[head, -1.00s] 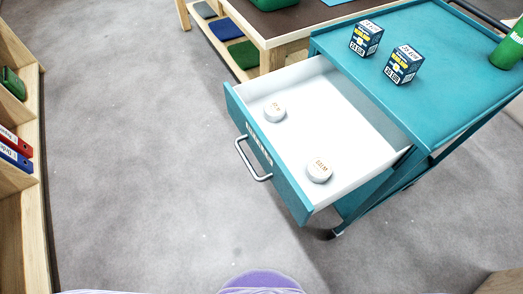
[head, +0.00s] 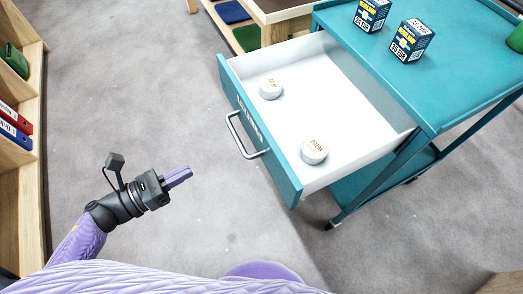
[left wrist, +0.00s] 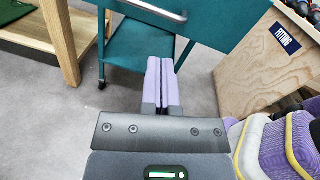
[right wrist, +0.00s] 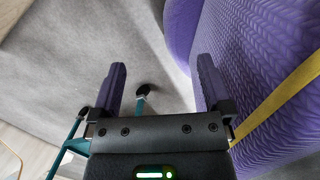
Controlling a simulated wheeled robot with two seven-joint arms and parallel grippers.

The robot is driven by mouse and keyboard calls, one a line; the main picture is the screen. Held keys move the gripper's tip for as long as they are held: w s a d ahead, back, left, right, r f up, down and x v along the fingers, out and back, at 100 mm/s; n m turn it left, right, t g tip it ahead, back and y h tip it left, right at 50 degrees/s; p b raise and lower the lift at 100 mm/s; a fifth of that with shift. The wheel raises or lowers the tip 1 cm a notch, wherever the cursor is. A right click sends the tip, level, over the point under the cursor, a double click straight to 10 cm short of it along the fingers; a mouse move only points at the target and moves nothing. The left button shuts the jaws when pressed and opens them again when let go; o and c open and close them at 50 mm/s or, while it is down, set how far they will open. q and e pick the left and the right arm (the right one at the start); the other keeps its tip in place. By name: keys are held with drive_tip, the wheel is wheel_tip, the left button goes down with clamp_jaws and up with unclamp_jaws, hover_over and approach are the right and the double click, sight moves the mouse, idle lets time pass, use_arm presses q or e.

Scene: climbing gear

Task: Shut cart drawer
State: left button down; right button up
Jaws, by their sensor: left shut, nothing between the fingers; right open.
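The teal cart (head: 450,50) stands at the right in the head view, its white-lined drawer (head: 350,110) pulled far out to the left. The drawer's teal front carries a grey bar handle (head: 240,137). Two round white tins lie in it, one near the back left (head: 271,88) and one near the front (head: 314,151). My left gripper (head: 180,177) is shut and empty, left of and apart from the handle, pointing toward it. In the left wrist view its fingers (left wrist: 162,82) are together, below the handle (left wrist: 155,10). My right gripper (right wrist: 158,90) is open and empty.
Two small boxes (head: 371,14) (head: 411,40) and a green object (head: 515,40) stand on the cart top. A wooden shelf (head: 25,200) with binders is at the left. A wooden bench (head: 290,15) is behind the drawer. Grey floor lies free left of the drawer.

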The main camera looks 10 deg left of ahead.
use_arm(q)
drive_tip(key=d+r+m+g+h, duration=0.1)
drive_tip(key=r+m+g, duration=0.1)
drive_tip(key=m, duration=0.2)
approach(259, 143)
drive_tip(key=shift+n+t, duration=0.3)
drive_tip(key=x, duration=0.7)
drive_tip(key=shift+s+f, duration=0.1)
drive_tip(key=shift+s, duration=0.1)
drive_tip(key=shift+w+d+b, duration=0.15)
drive_tip(key=shift+d+b, duration=0.15)
